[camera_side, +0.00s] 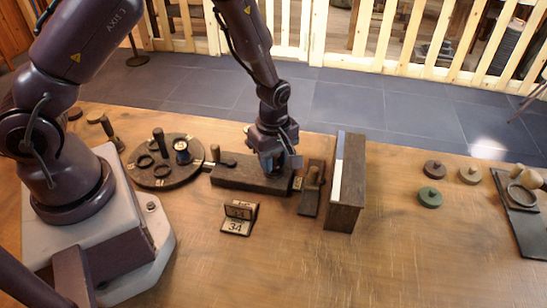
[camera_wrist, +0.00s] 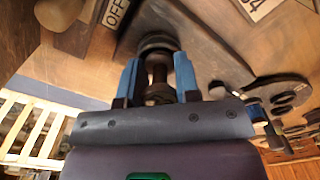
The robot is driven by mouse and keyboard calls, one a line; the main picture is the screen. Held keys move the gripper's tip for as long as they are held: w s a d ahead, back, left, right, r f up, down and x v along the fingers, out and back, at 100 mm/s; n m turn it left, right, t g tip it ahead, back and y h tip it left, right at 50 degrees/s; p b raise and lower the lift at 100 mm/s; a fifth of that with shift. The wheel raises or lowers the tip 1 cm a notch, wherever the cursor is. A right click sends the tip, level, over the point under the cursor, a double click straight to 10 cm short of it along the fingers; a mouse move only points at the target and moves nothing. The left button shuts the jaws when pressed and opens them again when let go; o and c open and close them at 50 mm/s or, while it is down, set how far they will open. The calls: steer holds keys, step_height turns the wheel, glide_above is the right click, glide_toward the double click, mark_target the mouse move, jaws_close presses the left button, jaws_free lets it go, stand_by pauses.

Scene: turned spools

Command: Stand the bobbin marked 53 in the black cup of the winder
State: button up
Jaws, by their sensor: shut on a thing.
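My gripper (camera_side: 278,166) is low over the right end of a dark wooden block (camera_side: 235,174), which looks like the winder's base. In the wrist view its two blue fingers (camera_wrist: 158,76) are shut on a dark brown bobbin (camera_wrist: 158,94), held by its narrow middle. The bobbin's far end meets a black round part (camera_wrist: 157,42), apparently the cup. I cannot tell whether the bobbin rests inside it or just above. No number on the bobbin is readable. In the side view my gripper hides bobbin and cup.
A lever board (camera_side: 312,188) marked OFF in the wrist view (camera_wrist: 113,12) stands close right, then a tall dark box (camera_side: 346,190). A folded sign (camera_side: 238,226) reads 34. A round tray (camera_side: 160,180) with rings and a blue-banded spool is left.

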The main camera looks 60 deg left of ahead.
steer(key=shift+f, duration=0.2)
steer(key=o, duration=0.9)
steer(key=shift+o, duration=0.3)
steer(key=shift+s, duration=0.15)
steer(key=shift+s+f, duration=0.1)
steer(key=shift+w+r, duration=0.15)
steer(key=shift+r, duration=0.85)
steer(key=shift+w+r, duration=0.1)
steer(key=shift+r, duration=3.35)
